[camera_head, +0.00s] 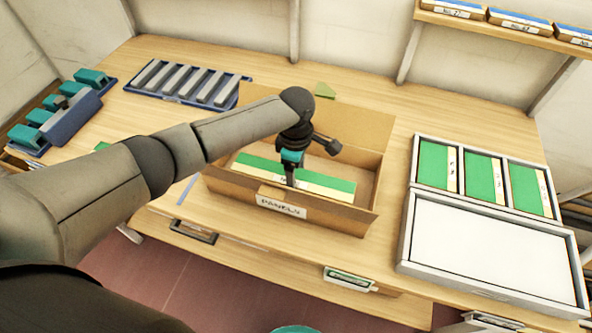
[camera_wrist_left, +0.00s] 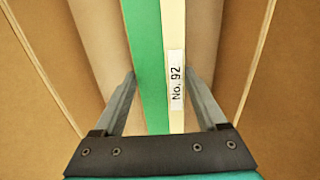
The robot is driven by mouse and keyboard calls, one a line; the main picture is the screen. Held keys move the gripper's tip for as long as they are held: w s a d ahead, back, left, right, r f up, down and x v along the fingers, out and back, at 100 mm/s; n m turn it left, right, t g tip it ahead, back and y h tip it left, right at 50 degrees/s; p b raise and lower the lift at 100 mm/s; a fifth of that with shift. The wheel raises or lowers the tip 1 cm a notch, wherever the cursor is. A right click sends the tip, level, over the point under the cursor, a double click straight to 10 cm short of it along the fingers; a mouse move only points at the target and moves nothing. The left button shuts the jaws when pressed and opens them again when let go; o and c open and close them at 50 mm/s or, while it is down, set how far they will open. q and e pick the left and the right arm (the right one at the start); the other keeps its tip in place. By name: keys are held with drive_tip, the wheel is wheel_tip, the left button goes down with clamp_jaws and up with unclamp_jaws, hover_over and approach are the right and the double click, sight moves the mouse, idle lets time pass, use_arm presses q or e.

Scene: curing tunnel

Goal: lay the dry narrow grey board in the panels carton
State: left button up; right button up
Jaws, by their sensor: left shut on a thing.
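The panels carton (camera_head: 318,215) is an open brown box labelled on its front, in the middle of the bench. My left gripper (camera_head: 290,181) is over it, pointing down. Its fingers are shut on a long green and cream board (camera_head: 330,186), which lies lengthwise inside the carton's outline. In the left wrist view the board (camera_wrist_left: 148,60) runs between the fingers (camera_wrist_left: 160,95) and carries a label "No. 92". I cannot tell whether its underside touches the carton floor. The held board looks green and cream, not grey. My right gripper does not show.
A blue rack (camera_head: 152,92) with several grey bars stands at the back left. Teal-topped blocks (camera_head: 40,118) sit at the far left. A white framed tray (camera_head: 420,141) with green panels and a white surface (camera_head: 487,246) is at the right. A shelf (camera_head: 500,32) hangs at upper right.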

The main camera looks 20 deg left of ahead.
use_arm(q)
drive_tip(key=shift+f, duration=0.35)
drive_tip(key=o, duration=1.4)
wheel_tip(320, 180, up, 15)
drive_tip(key=p, duration=0.3)
drive_tip(key=shift+r, duration=0.15)
drive_tip(key=shift+r, duration=0.1)
